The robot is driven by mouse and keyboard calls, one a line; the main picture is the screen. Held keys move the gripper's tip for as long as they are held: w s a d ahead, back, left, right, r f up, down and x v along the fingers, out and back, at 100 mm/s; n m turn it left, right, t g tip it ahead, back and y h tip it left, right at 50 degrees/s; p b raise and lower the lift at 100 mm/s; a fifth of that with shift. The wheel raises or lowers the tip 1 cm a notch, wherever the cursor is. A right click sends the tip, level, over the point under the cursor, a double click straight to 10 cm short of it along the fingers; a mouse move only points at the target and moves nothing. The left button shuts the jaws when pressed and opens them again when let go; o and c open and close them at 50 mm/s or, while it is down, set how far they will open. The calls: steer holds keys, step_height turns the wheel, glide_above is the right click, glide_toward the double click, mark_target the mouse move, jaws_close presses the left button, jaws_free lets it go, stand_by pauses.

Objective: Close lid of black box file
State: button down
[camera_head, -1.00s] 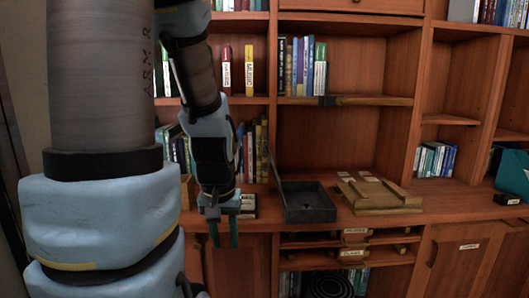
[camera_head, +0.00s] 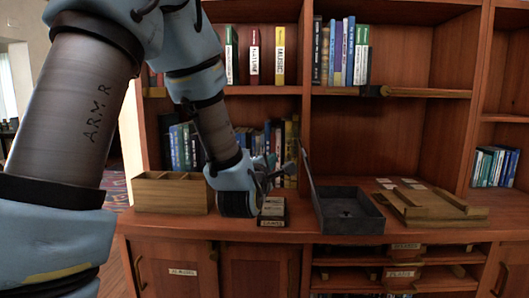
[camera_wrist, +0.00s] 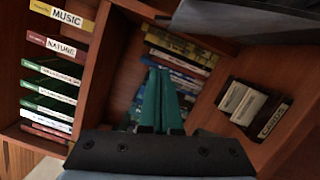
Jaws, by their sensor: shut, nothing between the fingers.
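The black box file (camera_head: 348,214) lies on the counter with its lid (camera_head: 309,172) standing open, nearly upright, on its left side. My gripper (camera_head: 288,168) is just left of the lid, at about its mid-height, pointing right. In the wrist view its teal fingers (camera_wrist: 157,92) are together and empty. The lid shows there as a dark slab (camera_wrist: 245,20) at the upper right, beyond the fingertips. I cannot tell whether the fingertips touch it.
A small card box (camera_head: 272,212) stands below my gripper, left of the box file. A wooden compartment tray (camera_head: 170,193) is farther left. A wooden stand (camera_head: 430,207) sits right of the box file. Shelved books (camera_head: 185,148) are behind.

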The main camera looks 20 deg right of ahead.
steer(key=w+d+r+p, duration=0.2)
steer(key=w+d+p, duration=0.2)
steer(key=d, duration=0.5)
steer(key=shift+w+d+p, duration=0.25)
steer(key=shift+w+p, duration=0.05)
steer(key=shift+w, duration=0.85)
steer(key=shift+r, duration=0.1)
